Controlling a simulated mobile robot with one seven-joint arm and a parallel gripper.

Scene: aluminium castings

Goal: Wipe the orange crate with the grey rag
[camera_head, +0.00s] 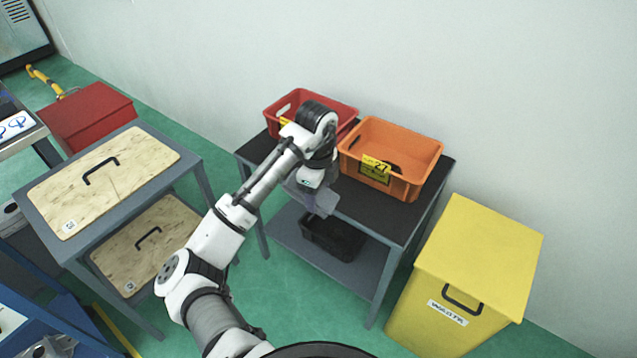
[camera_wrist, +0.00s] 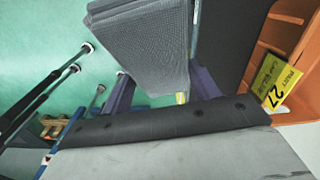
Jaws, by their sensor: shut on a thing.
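The orange crate (camera_head: 418,181) stands on the dark top of a grey table, with a yellow label marked 27 on its near side. In the wrist view part of the crate (camera_wrist: 295,30) and its label (camera_wrist: 280,83) show at the right edge. My gripper (camera_head: 312,204) is in front of the table's near edge, left of the crate and apart from it. It is shut on the grey rag (camera_head: 326,200). In the wrist view the rag (camera_wrist: 140,45) shows as a folded, textured grey cloth between the purple fingers of my gripper (camera_wrist: 160,88).
A red crate (camera_head: 342,107) stands left of the orange one, partly hidden by my arm. A black bin (camera_head: 345,238) sits on the table's lower shelf (camera_head: 355,275). A yellow waste bin (camera_head: 480,250) stands at the right. A cart with wooden panels (camera_head: 60,200) is at the left.

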